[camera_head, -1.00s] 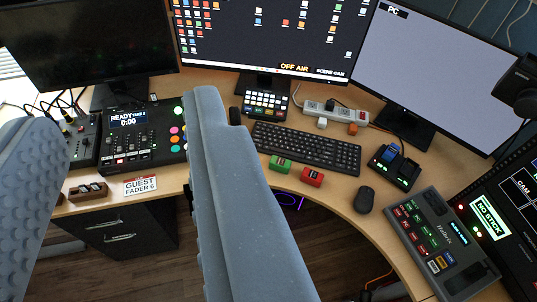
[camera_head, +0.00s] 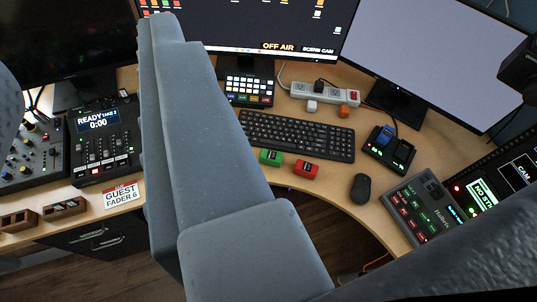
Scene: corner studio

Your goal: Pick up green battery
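The green battery (camera_head: 271,157) is a small green block with a dark label. It lies on the wooden desk in front of the keyboard, just left of a red battery (camera_head: 306,170). It is unobstructed, to the right of my gripper's long grey finger. My gripper (camera_head: 82,60) looks open: one finger rises large through the left-centre of the picture, and part of the other shows at the far left edge. A wide gap lies between them, with no object held in it. I cannot tell how high the fingers are above the desk.
A black keyboard (camera_head: 297,136) lies behind the batteries, with a mouse (camera_head: 362,188) and a charger dock (camera_head: 389,148) to the right. Control panels stand at left (camera_head: 104,145) and right (camera_head: 424,209). The desk's curved front edge runs close before the batteries.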

